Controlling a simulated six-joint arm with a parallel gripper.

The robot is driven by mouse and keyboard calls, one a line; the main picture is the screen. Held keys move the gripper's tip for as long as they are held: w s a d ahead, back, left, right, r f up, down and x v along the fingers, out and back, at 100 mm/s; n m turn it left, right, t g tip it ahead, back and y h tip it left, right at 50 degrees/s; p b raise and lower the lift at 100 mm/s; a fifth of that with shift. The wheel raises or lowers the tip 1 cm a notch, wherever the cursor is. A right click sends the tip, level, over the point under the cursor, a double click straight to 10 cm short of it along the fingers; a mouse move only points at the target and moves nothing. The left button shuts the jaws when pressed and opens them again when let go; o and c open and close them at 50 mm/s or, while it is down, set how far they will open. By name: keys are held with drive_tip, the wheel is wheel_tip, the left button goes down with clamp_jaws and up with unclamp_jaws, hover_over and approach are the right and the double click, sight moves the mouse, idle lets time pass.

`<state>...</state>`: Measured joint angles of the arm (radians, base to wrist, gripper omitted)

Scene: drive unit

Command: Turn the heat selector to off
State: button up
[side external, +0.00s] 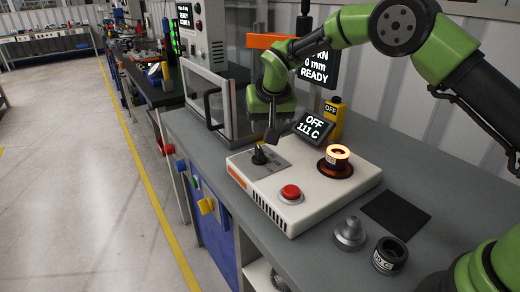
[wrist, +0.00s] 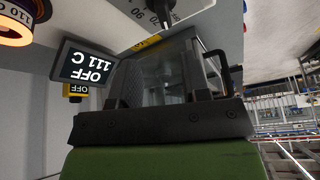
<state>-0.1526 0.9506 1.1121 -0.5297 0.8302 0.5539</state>
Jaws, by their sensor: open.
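The heat selector (side external: 259,156) is a small black knob on a grey plate at the left of the white heater box (side external: 325,195). It also shows at the top edge of the wrist view (wrist: 165,12), with part of its scale beside it. A tilted display (side external: 313,127) reads OFF and 111 C; it shows inverted in the wrist view (wrist: 88,66). My gripper (side external: 272,136) is open and empty, pointing down just above and behind the knob, apparently apart from it. The side view is too small to show the gap between its fingers.
A glowing ring (side external: 337,157) sits on the box's right, with a red button (side external: 291,193) in front. A yellow case (side external: 335,118) stands behind the display. A clear-doored cabinet (side external: 207,97) is behind left. A metal part (side external: 349,233), dark ring (side external: 390,256) and black mat (side external: 396,214) lie right.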

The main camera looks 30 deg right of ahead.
sight(260, 150)
drive_tip(key=shift+n, duration=0.4)
drive_tip(key=x, duration=0.6)
drive_tip(key=a+x, duration=0.1)
drive_tip(key=x, duration=0.2)
drive_tip(key=shift+s+f, duration=0.2)
drive_tip(key=shift+f, duration=0.2)
drive_tip(key=shift+c, duration=0.2)
clamp_jaws()
